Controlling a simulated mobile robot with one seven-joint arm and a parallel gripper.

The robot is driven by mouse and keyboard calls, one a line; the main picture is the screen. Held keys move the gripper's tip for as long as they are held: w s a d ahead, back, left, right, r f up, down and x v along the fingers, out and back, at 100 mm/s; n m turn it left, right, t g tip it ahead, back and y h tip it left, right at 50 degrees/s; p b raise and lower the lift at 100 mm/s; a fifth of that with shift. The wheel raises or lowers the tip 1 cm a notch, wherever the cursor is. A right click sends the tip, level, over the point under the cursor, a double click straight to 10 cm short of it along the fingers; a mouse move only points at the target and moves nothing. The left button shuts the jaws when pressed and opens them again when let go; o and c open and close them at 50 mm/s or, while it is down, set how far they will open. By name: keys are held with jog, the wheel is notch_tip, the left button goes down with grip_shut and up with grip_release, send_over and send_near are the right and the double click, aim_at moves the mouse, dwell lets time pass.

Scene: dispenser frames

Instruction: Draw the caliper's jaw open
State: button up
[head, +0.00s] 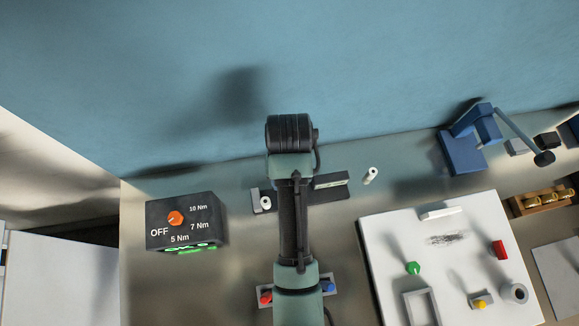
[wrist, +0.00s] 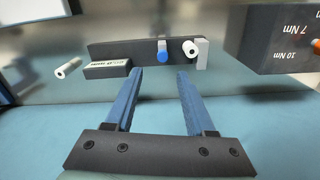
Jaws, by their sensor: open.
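What I take to be the caliper is a dark bar (wrist: 125,48) with a labelled block (wrist: 106,67) at its left end in the wrist view. A blue round knob (wrist: 162,56) shows against the bar, with a white hollow cylinder (wrist: 190,48) and a light grey block (wrist: 203,52) to its right. In the head view its labelled end (head: 331,181) and the white cylinder (head: 265,202) show on either side of my arm, which hides the middle. My gripper (wrist: 161,74) is open and empty. Its fingertips lie either side of the blue knob in the picture; contact is unclear.
A dark torque box (head: 185,222) with an orange dial stands at the left. A white board (head: 385,245) with several small parts and a blue lever stand (head: 463,150) are farther right. A blue wall rises behind.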

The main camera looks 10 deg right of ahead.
notch_tip(320, 180, up, 5)
jog(key=shift+r+p, duration=0.2)
jog(key=shift+p, duration=0.45)
